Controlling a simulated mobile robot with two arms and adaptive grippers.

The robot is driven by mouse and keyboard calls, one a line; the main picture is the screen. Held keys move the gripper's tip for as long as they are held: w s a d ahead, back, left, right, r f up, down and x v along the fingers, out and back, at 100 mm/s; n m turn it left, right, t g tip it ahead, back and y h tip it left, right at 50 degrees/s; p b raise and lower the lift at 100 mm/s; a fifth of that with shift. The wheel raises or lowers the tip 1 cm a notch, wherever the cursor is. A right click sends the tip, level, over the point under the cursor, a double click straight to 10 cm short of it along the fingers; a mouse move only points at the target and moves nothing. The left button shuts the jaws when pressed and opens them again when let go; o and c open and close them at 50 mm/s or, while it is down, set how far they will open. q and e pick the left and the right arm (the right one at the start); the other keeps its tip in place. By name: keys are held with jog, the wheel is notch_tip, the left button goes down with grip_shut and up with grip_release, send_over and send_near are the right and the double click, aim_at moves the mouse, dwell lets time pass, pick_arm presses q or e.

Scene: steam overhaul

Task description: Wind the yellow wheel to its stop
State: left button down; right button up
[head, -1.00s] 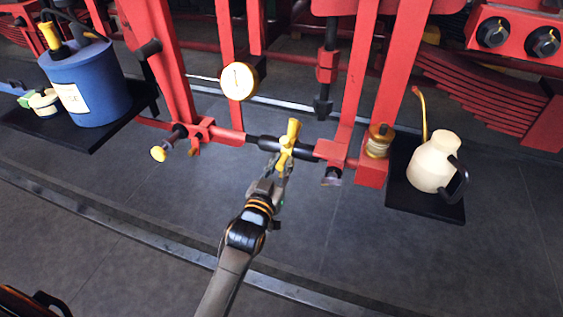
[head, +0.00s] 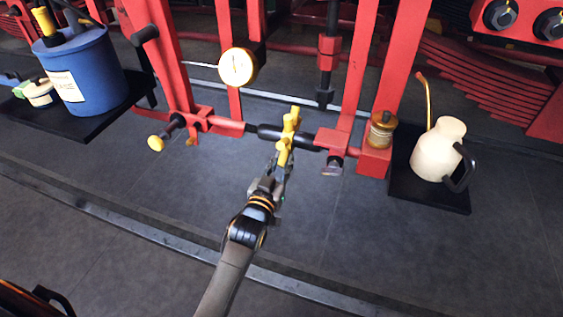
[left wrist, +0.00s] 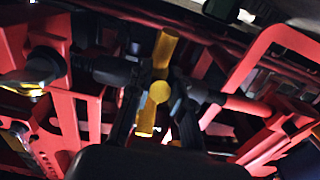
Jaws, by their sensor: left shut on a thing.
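The yellow wheel (head: 290,127) is a bar-like yellow handle on a black shaft between red frame posts. In the left wrist view the yellow wheel (left wrist: 159,92) shows a round hub with one arm up and one down. My left gripper (head: 283,160) reaches up from below and is shut on the lower part of the yellow wheel. In the left wrist view its dark fingers (left wrist: 157,115) stand on both sides of the lower arm. The exact contact is partly hidden. My right gripper is not in view.
A round dial gauge (head: 238,67) hangs above left. A yellow-tipped knob (head: 155,143) sticks out at left. A blue drum (head: 82,70) stands on a black shelf at left, a cream oil can (head: 438,150) on a black tray (head: 430,197) at right. Floor in front is clear.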

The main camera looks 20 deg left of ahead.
pick_arm(q)
jog(key=shift+f, duration=0.25)
jog(key=shift+w+f+b, duration=0.3)
jog(key=shift+f+b, duration=0.1)
jog(key=shift+b, duration=0.05)
jog(key=shift+w+f, duration=0.1)
jog(key=shift+w, duration=0.05)
jog(key=shift+w+f, duration=0.15)
jog(key=shift+f, duration=0.05)
jog(key=c, duration=1.2)
grip_release()
jog(key=shift+o, duration=0.2)
jog(key=shift+r, duration=0.1)
